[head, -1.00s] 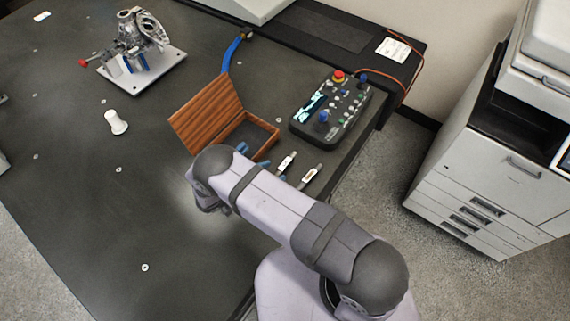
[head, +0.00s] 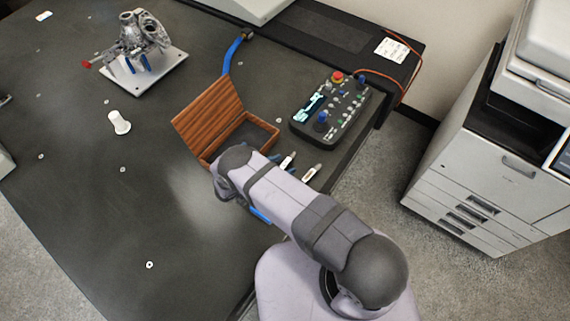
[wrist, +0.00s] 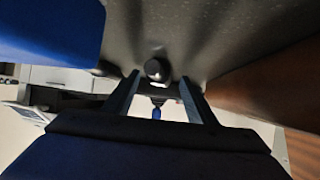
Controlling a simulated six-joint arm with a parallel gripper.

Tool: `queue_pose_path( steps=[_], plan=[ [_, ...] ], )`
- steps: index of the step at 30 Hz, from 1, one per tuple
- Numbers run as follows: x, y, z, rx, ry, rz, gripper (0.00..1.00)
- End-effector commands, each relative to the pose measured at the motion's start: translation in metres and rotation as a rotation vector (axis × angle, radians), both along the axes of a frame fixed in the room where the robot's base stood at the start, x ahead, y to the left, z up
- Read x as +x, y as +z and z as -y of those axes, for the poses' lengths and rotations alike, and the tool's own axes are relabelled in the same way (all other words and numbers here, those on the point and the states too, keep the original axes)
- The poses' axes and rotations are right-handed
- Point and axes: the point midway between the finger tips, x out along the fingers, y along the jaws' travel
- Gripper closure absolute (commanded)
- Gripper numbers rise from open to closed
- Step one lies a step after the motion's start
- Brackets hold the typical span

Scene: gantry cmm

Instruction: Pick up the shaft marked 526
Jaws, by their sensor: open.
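Two slim pieces with white labels lie by the wooden box in the head view, one nearer the box (head: 288,160) and one to its right (head: 312,172). Their labels are too small to read, so I cannot tell which is 526.
The open wooden box (head: 207,117) stands close behind my wrist; brown wood (wrist: 265,82) fills the wrist view's right side. A control box (head: 332,112) with a red button is behind right. A white spool-like piece (head: 119,123) and a fixture plate (head: 145,78) are left. The front-left table is clear.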

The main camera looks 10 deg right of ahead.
Motion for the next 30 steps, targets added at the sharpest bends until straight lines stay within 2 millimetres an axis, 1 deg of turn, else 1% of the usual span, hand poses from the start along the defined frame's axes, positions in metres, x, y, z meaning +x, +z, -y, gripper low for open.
queue_pose_path(
  steps=[1,2,3,5,6,8,22,26,30],
  plan=[
    [0.000,0.000,0.000,0.000,0.000,0.000,0.49],
    [0.000,0.000,0.000,0.000,0.000,0.000,0.54],
    [0.000,0.000,0.000,0.000,0.000,0.000,0.63],
    [0.000,0.000,0.000,0.000,0.000,0.000,0.77],
    [0.000,0.000,0.000,0.000,0.000,0.000,0.87],
    [0.000,0.000,0.000,0.000,0.000,0.000,1.00],
    [0.000,0.003,-0.001,-0.001,0.000,0.002,1.00],
    [0.001,0.009,-0.001,0.000,0.000,0.003,1.00],
    [0.001,0.019,-0.001,0.000,-0.001,0.004,1.00]
  ],
)
